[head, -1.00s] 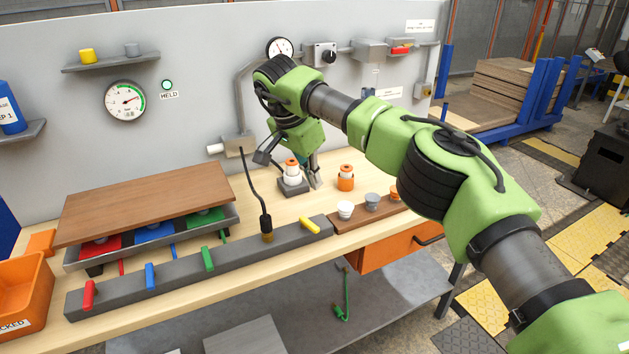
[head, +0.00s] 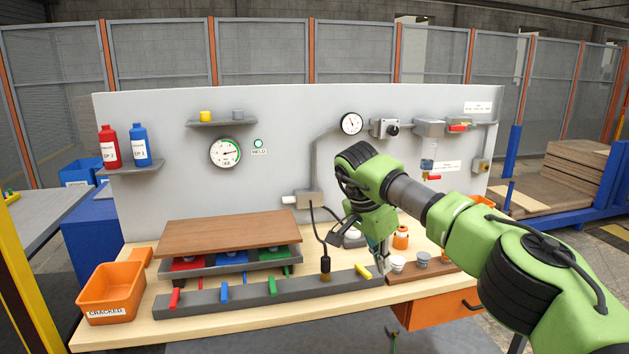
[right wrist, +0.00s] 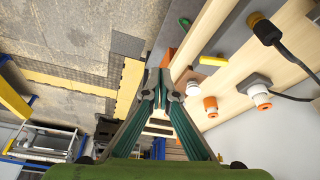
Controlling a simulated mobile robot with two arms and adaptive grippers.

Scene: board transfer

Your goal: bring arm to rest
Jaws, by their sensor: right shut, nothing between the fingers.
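My right arm reaches in from the right in the head view. Its green gripper (head: 382,268) points down over the front of the workbench, beside the yellow lever (head: 363,271) and left of the white cup (head: 397,264). In the right wrist view the fingers (right wrist: 163,82) meet at their tips with nothing between them. Whether the tips touch anything is unclear. The brown board (head: 220,237) lies flat at the left, over a grey tray with red, blue and green pads. My left gripper is not in view.
A grey bar (head: 245,293) with red, blue, green and yellow levers runs along the bench front. A black cable (head: 322,240) stands up from it. An orange bin (head: 110,290) marked CRACKED is at the left. Orange and white pieces stand behind my gripper.

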